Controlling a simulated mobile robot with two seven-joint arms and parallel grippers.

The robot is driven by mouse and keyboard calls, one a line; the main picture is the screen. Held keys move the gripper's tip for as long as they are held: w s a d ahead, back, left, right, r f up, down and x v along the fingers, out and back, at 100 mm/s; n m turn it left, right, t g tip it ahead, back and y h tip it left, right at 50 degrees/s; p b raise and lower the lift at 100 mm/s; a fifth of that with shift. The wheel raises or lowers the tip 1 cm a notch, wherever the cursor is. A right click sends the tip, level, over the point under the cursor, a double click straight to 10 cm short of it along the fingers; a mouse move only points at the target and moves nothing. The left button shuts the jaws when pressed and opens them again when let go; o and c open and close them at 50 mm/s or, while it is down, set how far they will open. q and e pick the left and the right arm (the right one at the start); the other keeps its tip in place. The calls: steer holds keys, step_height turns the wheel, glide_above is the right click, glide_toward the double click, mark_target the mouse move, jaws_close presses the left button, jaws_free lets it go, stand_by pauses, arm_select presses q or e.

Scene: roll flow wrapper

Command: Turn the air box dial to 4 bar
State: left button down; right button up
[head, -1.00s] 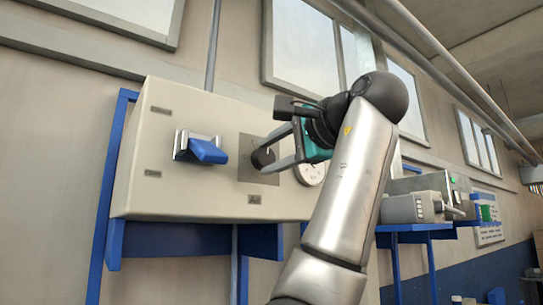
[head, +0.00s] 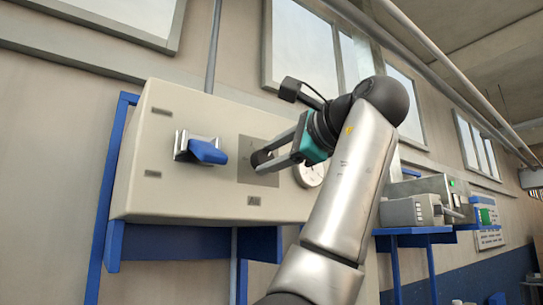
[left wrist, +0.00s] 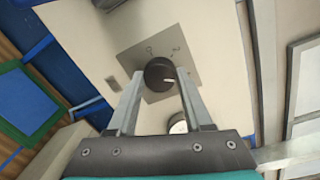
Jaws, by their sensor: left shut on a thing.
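The air box (head: 215,175) is a large cream box on the wall. Its black round dial (head: 260,158) sits on a grey square plate (head: 247,172). My left gripper (head: 267,160) reaches in from the right, with its fingertips at the dial and partly hiding it. In the left wrist view the two fingers (left wrist: 160,76) are shut on the sides of the dial (left wrist: 158,72). A pale pointer mark shows on the dial; the plate markings are too small to read. The white round gauge (head: 309,174) is partly hidden by my gripper, and its reading is unclear. My right gripper is out of view.
A blue-handled lever switch (head: 207,152) sticks out left of the dial. Blue supports (head: 170,242) stand under the box. A grey machine (head: 415,210) rests on a blue stand at the right. Pipes run overhead.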

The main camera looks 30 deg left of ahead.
arm_select(q)
steer(key=shift+c, duration=1.6)
jaws_free()
steer(key=v, duration=1.5)
steer(key=shift+s+d+r, duration=0.1)
steer(key=shift+s, duration=0.05)
